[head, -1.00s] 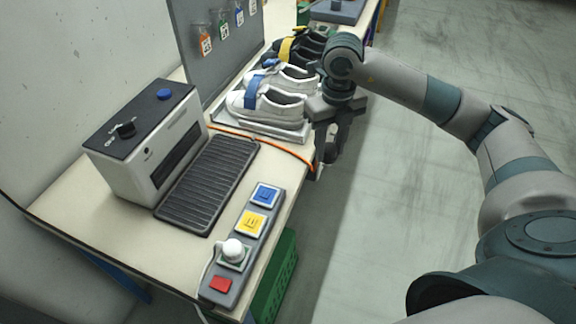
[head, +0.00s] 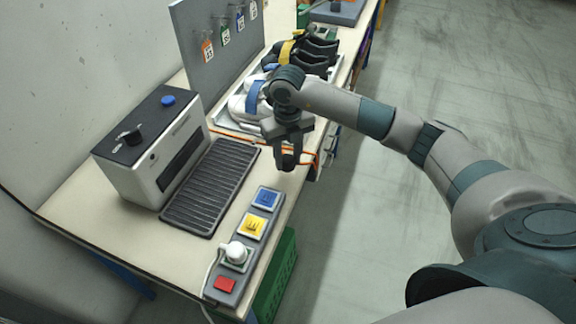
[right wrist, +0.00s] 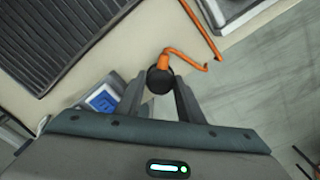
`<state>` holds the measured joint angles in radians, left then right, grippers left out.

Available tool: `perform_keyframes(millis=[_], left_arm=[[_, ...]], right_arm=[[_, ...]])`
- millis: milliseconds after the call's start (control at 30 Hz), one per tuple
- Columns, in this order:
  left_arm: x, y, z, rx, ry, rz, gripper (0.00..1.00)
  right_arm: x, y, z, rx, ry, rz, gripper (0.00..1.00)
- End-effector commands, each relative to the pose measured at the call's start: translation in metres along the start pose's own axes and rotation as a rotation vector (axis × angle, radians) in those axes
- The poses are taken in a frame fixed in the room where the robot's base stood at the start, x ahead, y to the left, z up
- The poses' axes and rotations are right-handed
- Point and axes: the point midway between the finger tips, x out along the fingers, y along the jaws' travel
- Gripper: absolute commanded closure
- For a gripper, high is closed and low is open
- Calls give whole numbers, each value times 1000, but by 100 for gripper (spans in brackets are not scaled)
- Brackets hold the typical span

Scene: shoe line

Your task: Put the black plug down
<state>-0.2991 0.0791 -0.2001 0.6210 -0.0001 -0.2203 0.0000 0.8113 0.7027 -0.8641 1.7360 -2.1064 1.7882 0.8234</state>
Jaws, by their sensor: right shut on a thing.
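The black plug (right wrist: 159,80) with its orange cable (right wrist: 182,58) is held between the fingers of my right gripper (right wrist: 160,92) in the right wrist view. In the head view my right gripper (head: 289,163) points down above the bench's front edge, between the shoe tray and the socket strip; the plug itself is hidden or too small to tell there. The socket strip (head: 244,246) has a blue socket, a yellow socket, a white plug (head: 236,253) seated in a socket, and a red switch. My left gripper is out of view.
A grey machine box (head: 150,150) and a black ribbed mat (head: 210,187) stand on the bench left of the gripper. Shoes on a tray (head: 230,121) lie behind it. A green crate (head: 277,272) sits below the bench edge. The bench between mat and strip is narrow but bare.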

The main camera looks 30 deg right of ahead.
Motion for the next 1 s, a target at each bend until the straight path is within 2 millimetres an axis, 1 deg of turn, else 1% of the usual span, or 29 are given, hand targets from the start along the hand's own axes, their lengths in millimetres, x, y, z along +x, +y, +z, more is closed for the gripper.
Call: perform_keyframes(millis=[167, 267, 400, 500, 900, 933, 967, 1000], left_arm=[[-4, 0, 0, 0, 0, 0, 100], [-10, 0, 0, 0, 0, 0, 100], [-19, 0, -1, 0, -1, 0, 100], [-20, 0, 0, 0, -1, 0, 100], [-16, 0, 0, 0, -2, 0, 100], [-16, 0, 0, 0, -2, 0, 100], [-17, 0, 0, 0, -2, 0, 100], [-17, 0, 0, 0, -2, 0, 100]], right_arm=[[3, 0, -1, 1, 2, 0, 100], [12, 0, -1, 0, 3, 0, 100], [30, 0, -1, 1, 3, 0, 100], [38, 0, -1, 0, 1, 1, 100], [43, 0, 0, 0, 0, 0, 100], [43, 0, 0, 0, 0, 0, 64], [42, 0, 0, 0, 0, 0, 56], [42, 0, 0, 0, 0, 0, 47]])
